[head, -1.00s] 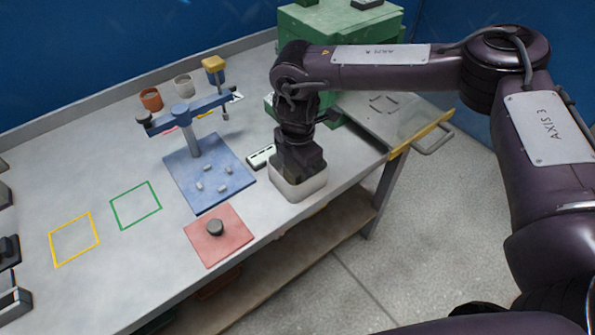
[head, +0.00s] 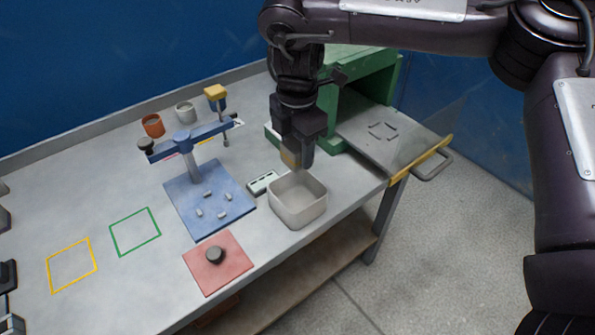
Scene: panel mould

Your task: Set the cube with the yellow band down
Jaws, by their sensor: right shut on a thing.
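My right gripper (head: 302,152) points down just above the open grey bin (head: 300,212), near its back edge. It is shut on the cube with the yellow band (head: 289,159). Only a small yellowish part of the cube shows beside the dark jaws, and the rest is hidden. The bin stands near the bench's front edge and its visible inside looks empty. A yellow outlined square (head: 72,265) and a green outlined square (head: 135,232) are marked on the bench at left, both empty.
A blue stand (head: 182,142) on a blue plate with several small pegs is left of the bin. A red plate (head: 232,272) with a dark knob lies in front. A green machine (head: 372,80) with a grey tray (head: 385,130) is behind right. Two cups stand at the back.

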